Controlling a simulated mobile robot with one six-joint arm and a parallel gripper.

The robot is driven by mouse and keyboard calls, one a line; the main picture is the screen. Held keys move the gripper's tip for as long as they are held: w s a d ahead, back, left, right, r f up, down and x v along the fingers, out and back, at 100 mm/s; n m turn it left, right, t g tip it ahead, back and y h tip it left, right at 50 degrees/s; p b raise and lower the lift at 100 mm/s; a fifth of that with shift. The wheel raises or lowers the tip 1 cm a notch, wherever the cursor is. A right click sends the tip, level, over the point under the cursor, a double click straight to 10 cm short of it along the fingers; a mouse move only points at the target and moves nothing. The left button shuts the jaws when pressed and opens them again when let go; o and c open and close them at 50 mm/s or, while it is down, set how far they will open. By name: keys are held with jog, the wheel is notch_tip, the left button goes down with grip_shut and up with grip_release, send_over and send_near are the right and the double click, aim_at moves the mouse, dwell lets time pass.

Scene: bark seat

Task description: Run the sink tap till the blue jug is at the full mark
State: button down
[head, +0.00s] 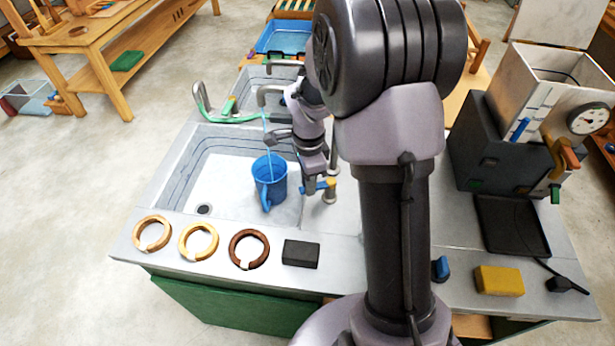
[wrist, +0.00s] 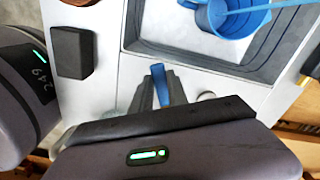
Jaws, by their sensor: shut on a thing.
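The blue jug (head: 269,182) stands upright in the sink basin (head: 225,172), its handle towards the front. The sink tap (head: 268,91) has its spout above it, and a thin blue stream of water (head: 267,135) falls into the jug. The jug (wrist: 234,18) also shows at the top of the wrist view with the stream entering it. I cannot make out the water level or the full mark. My gripper (head: 311,188) is shut on the blue tap lever (wrist: 160,82), right of the jug, beside a post with a yellow cap (head: 330,184).
Three rings (head: 249,249) and a black block (head: 300,254) lie along the front counter edge. A yellow sponge-like block (head: 499,281) lies at the right. A grey machine with a dial (head: 588,118) stands at the back right. A second tap and green hose (head: 228,117) lie behind the basin.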

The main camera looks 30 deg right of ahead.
jog(key=shift+s+n, duration=0.6)
jog(key=shift+n, duration=0.6)
jog(key=c, duration=1.3)
grip_release()
jog(key=shift+r, duration=0.1)
notch_tip(320, 180, up, 17)
jog(key=p, duration=0.6)
jog(key=shift+s+r, duration=0.1)
